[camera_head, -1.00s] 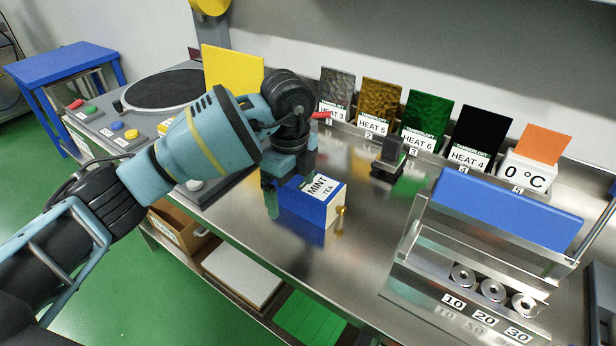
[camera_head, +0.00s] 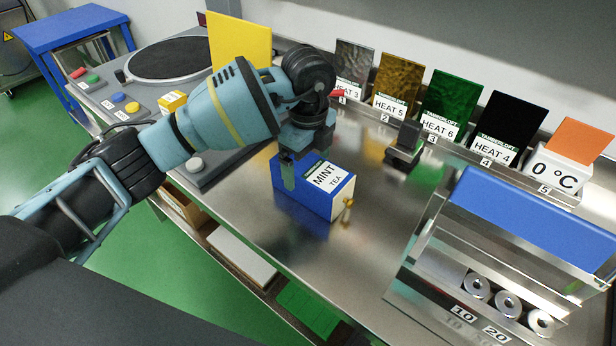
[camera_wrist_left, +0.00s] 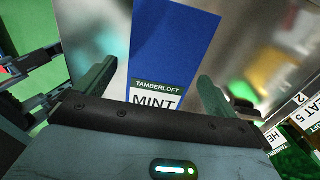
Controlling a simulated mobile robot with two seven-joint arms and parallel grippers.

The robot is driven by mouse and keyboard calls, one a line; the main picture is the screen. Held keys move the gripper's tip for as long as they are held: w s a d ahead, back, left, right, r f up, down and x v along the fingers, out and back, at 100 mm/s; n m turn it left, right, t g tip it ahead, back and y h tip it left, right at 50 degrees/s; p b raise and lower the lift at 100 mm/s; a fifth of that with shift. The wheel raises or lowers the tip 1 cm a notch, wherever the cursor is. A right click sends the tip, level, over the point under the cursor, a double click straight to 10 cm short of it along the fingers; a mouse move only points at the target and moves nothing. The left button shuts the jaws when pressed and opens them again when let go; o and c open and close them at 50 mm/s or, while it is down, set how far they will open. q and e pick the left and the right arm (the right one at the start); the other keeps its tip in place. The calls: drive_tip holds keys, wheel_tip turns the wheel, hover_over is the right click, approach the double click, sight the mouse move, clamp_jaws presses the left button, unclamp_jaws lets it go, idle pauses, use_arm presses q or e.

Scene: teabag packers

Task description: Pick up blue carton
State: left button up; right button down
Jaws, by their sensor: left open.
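The blue carton (camera_head: 318,199) stands on the metal bench in the head view, with a white label reading MINT TEA on its top. My left gripper (camera_head: 302,170) is open over the carton, pointing down, with one finger in front of its left part. In the left wrist view, the carton (camera_wrist_left: 172,45) lies between the two spread fingers of the gripper (camera_wrist_left: 155,85), and part of its label is hidden by the gripper body. I cannot tell whether the fingers touch the carton. My right gripper does not show.
A small brass piece (camera_head: 347,212) stands close by the carton's right end. A dark block (camera_head: 403,150) is behind it. Heat sample plates (camera_head: 448,103) line the back. A clear rack with a blue top (camera_head: 535,220) stands at right. The bench middle is free.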

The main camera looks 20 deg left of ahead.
use_arm(q)
drive_tip(key=shift+f, duration=0.25)
wheel_tip(320, 180, down, 5)
drive_tip(key=shift+r, duration=0.2)
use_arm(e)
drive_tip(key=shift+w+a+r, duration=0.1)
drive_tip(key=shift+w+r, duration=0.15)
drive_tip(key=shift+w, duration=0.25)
use_arm(q)
drive_tip(key=c, duration=1.1)
drive_tip(key=shift+r, duration=0.1)
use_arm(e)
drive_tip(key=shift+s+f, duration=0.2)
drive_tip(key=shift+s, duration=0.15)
